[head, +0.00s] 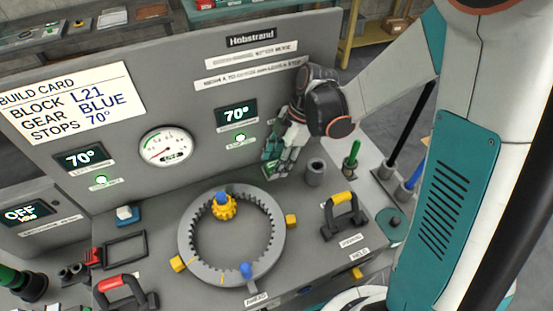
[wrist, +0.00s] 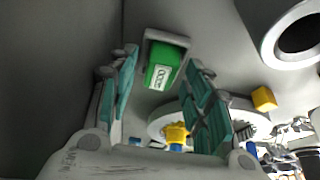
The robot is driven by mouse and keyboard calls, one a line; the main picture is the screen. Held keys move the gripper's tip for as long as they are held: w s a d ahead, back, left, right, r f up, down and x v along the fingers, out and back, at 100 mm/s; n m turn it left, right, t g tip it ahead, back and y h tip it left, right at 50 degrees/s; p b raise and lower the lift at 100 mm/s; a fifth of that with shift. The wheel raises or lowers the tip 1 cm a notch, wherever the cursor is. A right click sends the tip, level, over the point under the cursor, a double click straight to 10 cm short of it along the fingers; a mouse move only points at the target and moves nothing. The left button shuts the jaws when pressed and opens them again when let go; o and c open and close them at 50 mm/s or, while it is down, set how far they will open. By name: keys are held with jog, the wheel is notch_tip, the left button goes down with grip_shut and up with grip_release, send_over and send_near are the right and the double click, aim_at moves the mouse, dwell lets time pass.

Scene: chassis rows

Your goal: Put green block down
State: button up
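The green block (wrist: 163,70) shows in the wrist view just beyond and between my fingertips, with a white label on its face. It sits at a small grey holder (wrist: 166,37), whose rim shows behind it. My gripper (wrist: 164,60) is open, with a visible gap between each finger and the block. In the head view my gripper (head: 278,160) is low in front of the upright panel, left of a grey cylinder. There the fingers hide most of the block.
A grey ring gear (head: 187,245) with a yellow gear (head: 223,206) inside lies left of my gripper. The grey hollow cylinder (head: 315,172) stands close on the right, then a green-handled peg (head: 351,160) and a yellow-topped handle (head: 343,212). The panel (head: 200,130) rises behind.

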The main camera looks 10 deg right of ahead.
jog(key=shift+r, duration=0.25)
jog(key=s+p+v, duration=0.1)
jog(key=p+v, duration=0.3)
jog(key=v, duration=0.8)
jog(key=s+d+r+m+t+h, duration=0.2)
jog(key=s+r+m+t, duration=0.2)
jog(key=m, duration=0.6)
jog(key=s+d+r+m+t+h, duration=0.2)
jog(key=s+d+r+m+t, duration=0.1)
jog(key=s+m, duration=0.5)
jog(key=shift+s+d+r+m+t, duration=0.2)
jog(key=shift+r+m+t, duration=0.4)
jog(key=shift+r+m, duration=0.4)
jog(key=shift+f, duration=0.2)
notch_tip(320, 180, down, 5)
jog(key=b, duration=0.5)
jog(key=shift+r, duration=0.1)
